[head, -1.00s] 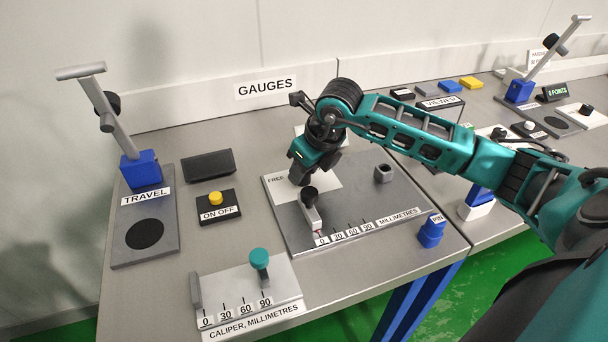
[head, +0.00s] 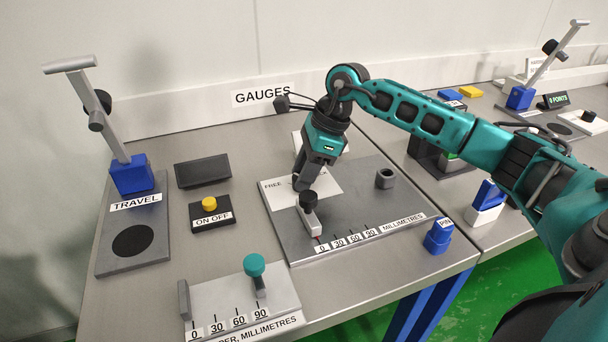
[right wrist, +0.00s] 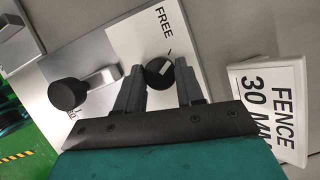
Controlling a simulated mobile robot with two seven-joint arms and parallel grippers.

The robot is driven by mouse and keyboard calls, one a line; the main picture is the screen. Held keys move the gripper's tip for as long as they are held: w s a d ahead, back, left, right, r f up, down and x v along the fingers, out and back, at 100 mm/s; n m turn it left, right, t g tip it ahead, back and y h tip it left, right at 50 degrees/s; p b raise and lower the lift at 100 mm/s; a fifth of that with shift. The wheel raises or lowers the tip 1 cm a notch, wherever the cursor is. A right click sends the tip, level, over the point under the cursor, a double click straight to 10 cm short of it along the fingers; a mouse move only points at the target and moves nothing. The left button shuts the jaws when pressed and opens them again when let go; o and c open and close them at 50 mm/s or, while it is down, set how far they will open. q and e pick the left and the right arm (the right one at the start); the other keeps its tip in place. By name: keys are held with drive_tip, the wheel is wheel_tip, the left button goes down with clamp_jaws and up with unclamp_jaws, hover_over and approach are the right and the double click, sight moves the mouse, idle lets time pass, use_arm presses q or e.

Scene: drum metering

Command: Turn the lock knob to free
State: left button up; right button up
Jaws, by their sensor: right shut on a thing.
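The lock knob (right wrist: 158,72) is small, round and black with a white pointer line, on a white plate (right wrist: 130,43) marked FREE. In the right wrist view it sits between the two fingers of my right gripper (right wrist: 160,84), which is shut on it. The pointer does not clearly line up with the FREE lettering. In the head view my right gripper (head: 301,184) reaches down onto the white plate, and its fingers hide the knob. The FREE lettering (head: 272,185) shows left of the fingers; the other label is partly covered. My left gripper is not in view.
A slider with a black knob (head: 309,199) stands just in front of my gripper, beside a millimetre scale (head: 345,240). A grey socket (head: 385,179) is to the right. In the wrist view a FENCE card (right wrist: 275,105) lies close by.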

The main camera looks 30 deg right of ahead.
drive_tip(key=shift+w+r+n+g, duration=0.1)
drive_tip(key=shift+n+g, duration=0.3)
drive_tip(key=shift+n, duration=0.8)
drive_tip(key=shift+b, duration=0.3)
drive_tip(key=o, duration=1)
drive_tip(key=shift+o, duration=0.2)
drive_tip(key=p+v, duration=0.1)
drive_tip(key=v, duration=1.2)
